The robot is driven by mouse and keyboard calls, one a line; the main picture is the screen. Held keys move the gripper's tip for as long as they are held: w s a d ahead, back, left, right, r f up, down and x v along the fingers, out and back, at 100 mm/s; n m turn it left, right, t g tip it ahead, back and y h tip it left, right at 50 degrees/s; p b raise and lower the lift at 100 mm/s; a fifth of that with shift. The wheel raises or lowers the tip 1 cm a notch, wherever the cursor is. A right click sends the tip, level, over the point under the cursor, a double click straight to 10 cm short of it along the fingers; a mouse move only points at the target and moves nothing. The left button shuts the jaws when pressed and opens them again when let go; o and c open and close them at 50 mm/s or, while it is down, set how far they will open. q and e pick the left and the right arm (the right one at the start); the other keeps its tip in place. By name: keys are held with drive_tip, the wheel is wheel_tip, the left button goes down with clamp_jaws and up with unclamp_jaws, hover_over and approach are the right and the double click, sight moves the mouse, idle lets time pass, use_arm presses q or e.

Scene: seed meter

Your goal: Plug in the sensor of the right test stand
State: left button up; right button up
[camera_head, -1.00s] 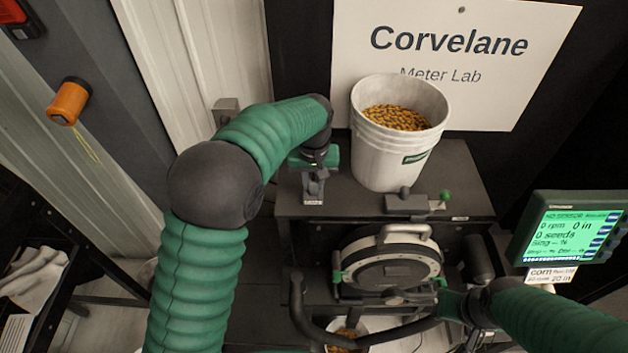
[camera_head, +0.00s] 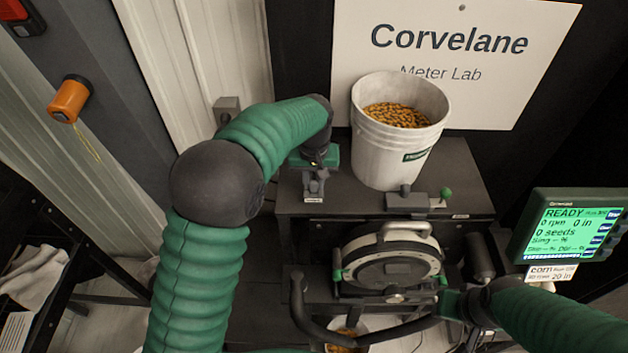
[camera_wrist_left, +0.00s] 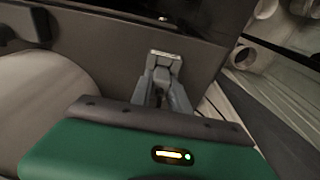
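The right test stand's dark cabinet (camera_head: 455,165) carries a round seed meter (camera_head: 392,262) on its front. My left gripper (camera_head: 314,190) points down at the cabinet top's left end, over a small grey fitting with a white label. In the left wrist view my left gripper's grey fingers (camera_wrist_left: 161,85) come close together at this fitting. The sensor plug cannot be made out between them. The display (camera_head: 578,228) reads READY, 0 rpm and 0 seeds. My right gripper (camera_head: 440,301) is low beside the meter's right side; its fingertips are unclear.
A white bucket of yellow seed (camera_head: 388,150) stands on the cabinet just right of my left gripper. A clamp with a green knob (camera_head: 420,199) sits in front of it. A black curved tube (camera_head: 325,335) runs below the meter. An orange reel (camera_head: 69,99) hangs at left.

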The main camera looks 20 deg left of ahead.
use_arm(q)
drive_tip(key=o, duration=0.4)
drive_tip(key=shift+s+d+f, duration=0.15)
drive_tip(key=shift+s+f, duration=0.1)
drive_tip(key=shift+f, duration=0.25)
drive_tip(key=shift+d, duration=0.15)
use_arm(e)
drive_tip(key=shift+w+d+f, duration=0.1)
drive_tip(key=shift+d+f, duration=0.1)
drive_tip(key=shift+d, duration=0.25)
use_arm(q)
drive_tip(key=shift+a, duration=0.25)
use_arm(e)
drive_tip(key=shift+a, duration=0.2)
use_arm(q)
drive_tip(key=shift+r, duration=0.3)
drive_tip(key=r+b, duration=0.2)
drive_tip(key=r, duration=0.6)
drive_tip(key=shift+s+r, duration=0.2)
wheel_tip(320, 180, up, 9)
drive_tip(key=d, duration=0.1)
drive_tip(key=shift+s+d+f, duration=0.2)
drive_tip(key=shift+s+d, duration=0.05)
drive_tip(key=shift+s, duration=0.15)
use_arm(e)
drive_tip(key=x, duration=0.2)
drive_tip(key=shift+a+f, duration=0.1)
drive_tip(key=shift+f, duration=0.2)
